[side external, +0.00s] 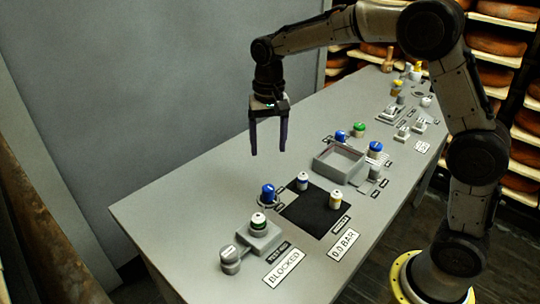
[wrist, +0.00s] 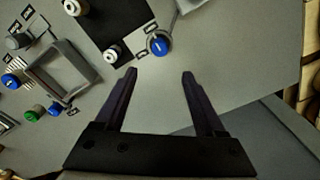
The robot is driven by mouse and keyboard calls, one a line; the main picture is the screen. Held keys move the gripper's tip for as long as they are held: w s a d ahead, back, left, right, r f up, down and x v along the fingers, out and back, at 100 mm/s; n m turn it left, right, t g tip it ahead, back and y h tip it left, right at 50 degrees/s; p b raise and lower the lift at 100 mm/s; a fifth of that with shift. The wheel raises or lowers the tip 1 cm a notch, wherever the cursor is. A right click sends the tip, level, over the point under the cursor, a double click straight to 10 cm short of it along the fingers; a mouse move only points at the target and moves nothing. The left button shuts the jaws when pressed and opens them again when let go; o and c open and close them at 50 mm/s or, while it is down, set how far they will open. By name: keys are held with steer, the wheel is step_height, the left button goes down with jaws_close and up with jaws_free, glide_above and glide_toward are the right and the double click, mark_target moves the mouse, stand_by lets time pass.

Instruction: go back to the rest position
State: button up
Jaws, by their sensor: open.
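My gripper (side external: 268,150) hangs from my arm above the back part of the grey table (side external: 170,207), pointing down. Its two dark fingers are apart with nothing between them. In the wrist view my gripper (wrist: 158,72) is also open and empty, with bare table between and below its fingers. A blue-topped piece (wrist: 159,45) lies beyond the fingertips in that view, apart from them.
A black mat (side external: 312,213) carries two white pieces, (side external: 303,181) and (side external: 336,199). A grey tray (side external: 340,163) stands behind it, with blue and green caps around. Signs read BLOCKED (side external: 284,268) and 0.0 BAR (side external: 344,245). Shelves of cheese wheels (side external: 496,45) stand at right.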

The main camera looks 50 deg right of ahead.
steer(key=s+d+r+n+t, duration=0.15)
steer(key=s+r+t, duration=0.25)
steer(key=s+r, duration=0.95)
steer(key=s+f+n+t, duration=0.1)
steer(key=s+f+n, duration=0.4)
steer(key=s, duration=0.9)
step_height(320, 180, down, 3)
steer(key=shift+d+f, duration=0.2)
steer(key=shift+d, duration=0.05)
steer(key=shift+n, duration=0.25)
